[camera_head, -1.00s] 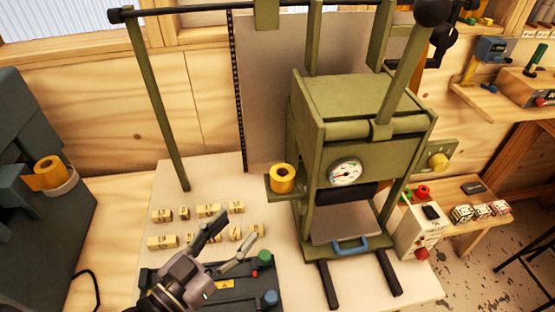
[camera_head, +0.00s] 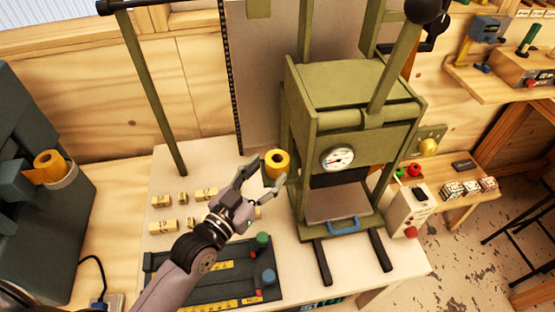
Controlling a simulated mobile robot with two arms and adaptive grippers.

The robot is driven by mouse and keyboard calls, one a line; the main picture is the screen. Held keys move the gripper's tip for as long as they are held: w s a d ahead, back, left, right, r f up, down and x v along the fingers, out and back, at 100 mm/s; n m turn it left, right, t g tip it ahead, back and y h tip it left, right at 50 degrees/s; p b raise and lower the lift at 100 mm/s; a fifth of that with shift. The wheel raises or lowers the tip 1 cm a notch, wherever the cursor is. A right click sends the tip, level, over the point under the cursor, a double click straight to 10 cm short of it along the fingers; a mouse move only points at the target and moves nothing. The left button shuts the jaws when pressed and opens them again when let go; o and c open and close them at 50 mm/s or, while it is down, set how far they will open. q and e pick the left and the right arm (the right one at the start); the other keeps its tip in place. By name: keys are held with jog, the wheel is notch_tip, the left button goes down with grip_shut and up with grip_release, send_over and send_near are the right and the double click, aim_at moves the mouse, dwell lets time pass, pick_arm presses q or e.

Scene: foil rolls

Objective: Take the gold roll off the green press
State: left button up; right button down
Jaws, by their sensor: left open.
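The green press (camera_head: 360,88) stands on the pale worktable with a round gauge on its front. The gold roll (camera_head: 277,163) sits upright at the press's left side, on a small side shelf mostly hidden by my gripper and the roll. My left gripper (camera_head: 260,178) is open, its fingers pointing at the roll. One finger is just left of the roll and the other is by its lower edge. I cannot tell whether either touches it. My right gripper is not in view.
Small wooden blocks (camera_head: 162,200) and a dark panel with knobs (camera_head: 220,285) lie on the worktable. A white control box (camera_head: 405,208) stands right of the press.

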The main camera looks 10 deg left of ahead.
aim_at(270, 166)
pick_arm(q)
jog(key=p+x, duration=0.1)
jog(key=x, duration=0.1)
jog(key=p+x, duration=0.1)
jog(key=x, duration=0.1)
jog(key=shift+w+r, duration=0.2)
jog(key=shift+w, duration=0.2)
jog(key=shift+w+d, duration=0.15)
jog(key=shift+w, duration=0.15)
jog(key=shift+f, duration=0.1)
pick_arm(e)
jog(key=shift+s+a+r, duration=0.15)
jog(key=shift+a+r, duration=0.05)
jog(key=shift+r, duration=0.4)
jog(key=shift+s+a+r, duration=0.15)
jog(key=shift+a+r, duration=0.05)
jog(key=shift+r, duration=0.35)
pick_arm(q)
jog(key=shift+c, duration=0.7)
jog(key=c, duration=0.7)
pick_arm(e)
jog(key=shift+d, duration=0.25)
pick_arm(q)
jog(key=shift+c, duration=0.2)
